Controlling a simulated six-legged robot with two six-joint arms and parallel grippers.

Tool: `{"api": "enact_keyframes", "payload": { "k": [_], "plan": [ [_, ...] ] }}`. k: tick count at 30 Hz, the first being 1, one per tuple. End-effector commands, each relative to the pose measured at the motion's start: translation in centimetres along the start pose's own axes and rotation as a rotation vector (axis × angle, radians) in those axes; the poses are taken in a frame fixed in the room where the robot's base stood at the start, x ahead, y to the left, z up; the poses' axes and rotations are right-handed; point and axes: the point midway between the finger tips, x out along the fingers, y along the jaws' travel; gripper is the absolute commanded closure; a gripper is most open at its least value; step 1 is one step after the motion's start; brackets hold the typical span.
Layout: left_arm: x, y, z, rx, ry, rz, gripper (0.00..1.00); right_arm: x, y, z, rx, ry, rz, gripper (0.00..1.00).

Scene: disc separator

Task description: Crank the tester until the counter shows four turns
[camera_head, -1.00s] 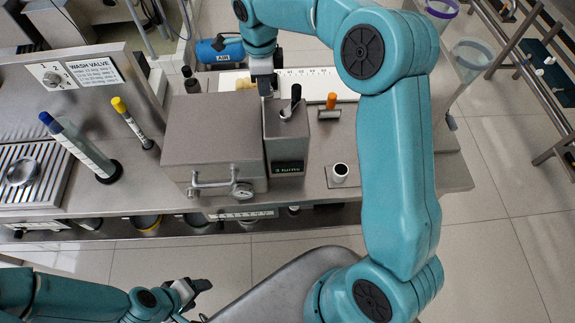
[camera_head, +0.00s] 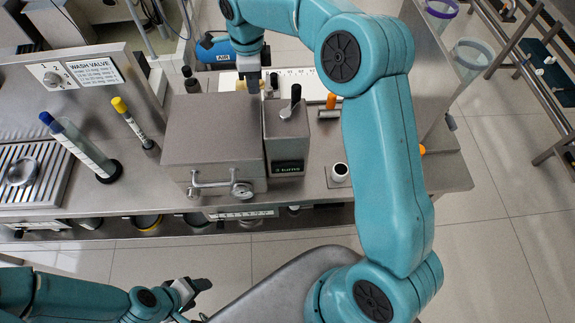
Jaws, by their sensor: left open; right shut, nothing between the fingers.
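The tester is a grey metal box (camera_head: 213,135) with a narrow upright unit (camera_head: 287,150) on its right side. A crank with a black grip (camera_head: 295,94) stands on top of that unit. A small dark counter display (camera_head: 287,167) on its front reads a number followed by "turns"; the digit is too small to read for sure. My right gripper (camera_head: 254,88) is shut and empty, behind the unit and left of the crank grip, apart from it. My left gripper (camera_head: 190,290) is open and empty at the bottom left, well in front of the bench.
A blue-capped tube (camera_head: 78,145) and a yellow-capped tube (camera_head: 132,121) stand left of the tester. A blue air tank (camera_head: 219,48) lies behind. My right arm covers much of the bench's right side.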

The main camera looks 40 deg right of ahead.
Motion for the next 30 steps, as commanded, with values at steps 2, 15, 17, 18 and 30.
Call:
{"api": "enact_keyframes", "payload": {
  "k": [2, 15, 17, 18, 30],
  "plan": [
    [0.0, 0.0, 0.0, 0.0, 0.0, 0.0, 0.39, 0.0, -0.1, 0.4, 0.0, 0.0, 0.001, 1.0],
    [0.0, 0.0, 0.0, 0.0, 0.0, 0.0, 0.39, 0.0, -0.2, 0.6, 0.001, 0.0, 0.001, 1.0],
    [0.0, 0.0, 0.0, 0.0, 0.0, 0.0, 0.39, 0.0, -0.3, 0.8, 0.0, 0.0, 0.0, 1.0],
    [0.0, 0.0, 0.0, 0.0, 0.0, 0.0, 0.39, 0.0, -0.4, 0.9, 0.0, 0.0, 0.0, 1.0],
    [0.0, 0.0, 0.0, 0.0, 0.0, 0.0, 0.39, 0.0, -1.0, 2.5, 0.0, 0.0, 0.0, 1.0]
  ]
}}
